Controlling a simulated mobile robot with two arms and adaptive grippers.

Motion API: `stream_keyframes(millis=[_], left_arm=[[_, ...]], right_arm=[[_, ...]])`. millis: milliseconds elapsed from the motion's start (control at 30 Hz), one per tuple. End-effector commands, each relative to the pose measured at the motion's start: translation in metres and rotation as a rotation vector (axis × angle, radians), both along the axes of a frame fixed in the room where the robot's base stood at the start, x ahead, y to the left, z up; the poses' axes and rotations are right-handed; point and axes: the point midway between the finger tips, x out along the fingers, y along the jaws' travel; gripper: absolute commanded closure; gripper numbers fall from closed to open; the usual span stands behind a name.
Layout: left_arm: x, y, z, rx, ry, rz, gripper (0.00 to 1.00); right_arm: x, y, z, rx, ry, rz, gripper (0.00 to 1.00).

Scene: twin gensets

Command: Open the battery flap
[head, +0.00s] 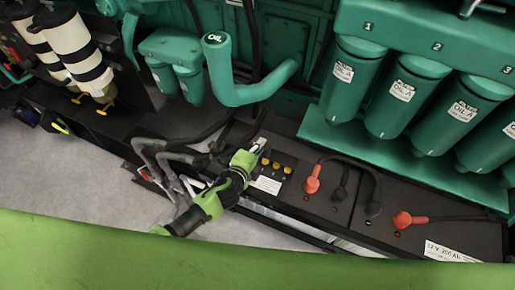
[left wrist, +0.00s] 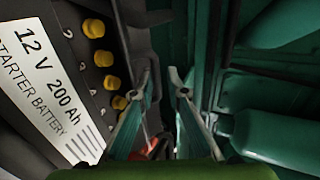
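A black starter battery (head: 289,189) with a white label and yellow caps (head: 264,162) lies in the row below the green engine. It also shows in the left wrist view, where its label (left wrist: 46,80) reads 12 V 200 Ah. I cannot make out a separate flap for certain. My left gripper (head: 260,143) is at the far left end of this battery, close beside the caps. In the left wrist view its two fingers (left wrist: 162,72) stand apart with nothing visibly held between them. Whether a fingertip touches the battery I cannot tell. My right gripper is not in view.
Red terminal covers (head: 312,180) and black cables stand on the batteries to the right. Green filters (head: 350,80) hang above them. A green oil pipe (head: 245,88) curves above my left gripper. Grey hoses (head: 160,150) lie to its left. Grey floor (head: 85,180) is clear at left.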

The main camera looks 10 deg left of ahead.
Motion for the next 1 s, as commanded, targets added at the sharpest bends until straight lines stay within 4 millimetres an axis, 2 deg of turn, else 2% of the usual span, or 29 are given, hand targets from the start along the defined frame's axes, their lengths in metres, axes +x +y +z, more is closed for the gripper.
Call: stream_keyframes(millis=[167, 500, 700, 1000], left_arm=[[-0.012, 0.004, 0.005, 0.0, -0.001, -0.002, 0.86], [-0.069, 0.022, 0.033, -0.001, 0.0, -0.002, 0.86], [-0.095, 0.03, 0.046, 0.0, 0.001, 0.0, 0.86], [-0.103, 0.034, 0.052, 0.0, -0.001, 0.001, 0.86]], right_arm=[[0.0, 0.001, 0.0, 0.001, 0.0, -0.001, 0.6], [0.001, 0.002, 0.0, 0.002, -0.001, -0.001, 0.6], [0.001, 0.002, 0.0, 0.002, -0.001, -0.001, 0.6], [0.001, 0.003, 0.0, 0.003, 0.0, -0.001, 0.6]])
